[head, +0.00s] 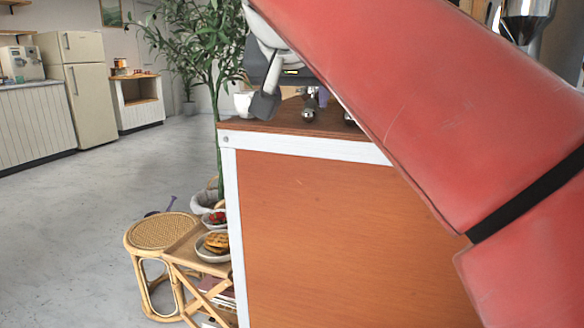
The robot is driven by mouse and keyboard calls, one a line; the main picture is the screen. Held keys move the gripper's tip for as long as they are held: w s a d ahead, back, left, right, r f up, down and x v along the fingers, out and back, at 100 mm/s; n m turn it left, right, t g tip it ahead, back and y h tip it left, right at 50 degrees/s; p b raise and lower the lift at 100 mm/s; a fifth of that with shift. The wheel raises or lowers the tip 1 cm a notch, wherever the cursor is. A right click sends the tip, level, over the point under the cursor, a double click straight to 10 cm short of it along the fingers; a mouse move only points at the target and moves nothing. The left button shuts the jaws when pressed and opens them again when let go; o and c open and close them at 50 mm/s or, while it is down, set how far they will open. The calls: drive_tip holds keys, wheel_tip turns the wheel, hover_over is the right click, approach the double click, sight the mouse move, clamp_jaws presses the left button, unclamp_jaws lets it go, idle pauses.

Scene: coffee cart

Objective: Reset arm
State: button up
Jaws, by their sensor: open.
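My red arm crosses the upper right of the head view and covers much of the coffee cart (310,220). My gripper (265,105) shows past the arm's edge, above the left end of the cart's wooden top. It points down, with one dark grey finger plain to see. I see nothing held in it. A white cup (243,103) is just left of the finger, partly hidden. A dark coffee machine (290,76) is behind the gripper, largely hidden by the arm.
Small metal items (309,113) stand on the cart top right of the gripper. A rattan stool (162,232), a small wooden stand (190,252) with food bowls and a potted plant (203,50) are left of the cart. The floor farther left is clear, before a fridge (85,85).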

drive_tip(key=s+d+f+g+p, duration=0.1)
drive_tip(key=s+d+f, duration=0.3)
drive_tip(key=f, duration=0.6)
drive_tip(key=s+d+f+n+g+y+p, duration=0.1)
drive_tip(key=s+d+f+g+p, duration=0.1)
drive_tip(key=s+d+f, duration=0.3)
drive_tip(key=s+d+f+g+p, duration=0.1)
drive_tip(key=s+d+f+p, duration=0.2)
drive_tip(key=s+f, duration=0.6)
wheel_tip(320, 180, down, 6)
drive_tip(key=shift+d+f+n+g+y+p, duration=0.15)
drive_tip(key=shift+d+n+g+y+p, duration=0.2)
drive_tip(key=shift+d, duration=0.8)
drive_tip(key=shift+s+f, duration=0.1)
drive_tip(key=shift+f, duration=0.2)
drive_tip(key=shift+c, duration=0.3)
